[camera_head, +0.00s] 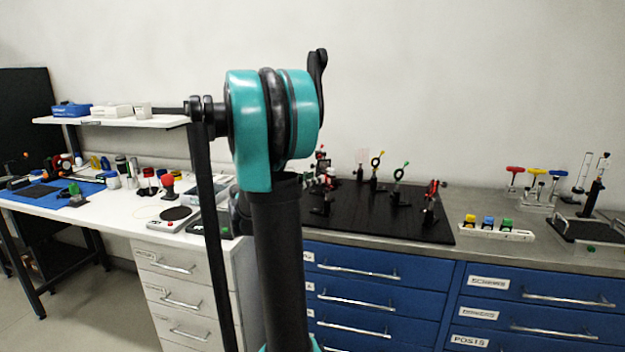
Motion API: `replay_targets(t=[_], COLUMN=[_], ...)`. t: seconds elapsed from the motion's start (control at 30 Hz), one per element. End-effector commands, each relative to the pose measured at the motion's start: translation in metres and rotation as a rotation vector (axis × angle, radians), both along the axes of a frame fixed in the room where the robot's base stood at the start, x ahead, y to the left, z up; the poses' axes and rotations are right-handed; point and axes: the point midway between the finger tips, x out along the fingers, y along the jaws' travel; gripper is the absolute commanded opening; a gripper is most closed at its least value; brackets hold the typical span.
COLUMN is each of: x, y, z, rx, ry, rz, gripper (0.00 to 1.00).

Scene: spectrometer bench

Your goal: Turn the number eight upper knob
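A black optical breadboard (345,212) lies on the metal-topped bench behind my arm. Several small mounts stand on it. A mount with red parts (432,190) stands near the right edge, and a further red-and-black one (322,165) is just right of my arm. No number eight label is readable, and I cannot tell which knob is the upper one. My teal and black arm fills the middle and hides part of the bench. My gripper does not show.
Blue drawers (375,290) lie under the bench. A white holder (495,232) with yellow, blue and green pieces and colored T-handle tools (535,175) stand to the right. A white table (130,215) with small items is left, a shelf (110,121) above it.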

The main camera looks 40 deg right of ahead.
Motion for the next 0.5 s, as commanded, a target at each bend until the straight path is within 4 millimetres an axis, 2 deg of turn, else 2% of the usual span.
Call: replay_targets(t=[0.33, 0.5], x=[0.0003, 0.0004], y=[-0.0043, -0.0041], z=[0.0, -0.0001], rx=[0.0, 0.0], ry=[0.0, 0.0], rz=[-0.001, -0.001], gripper=[0.36, 0.16])
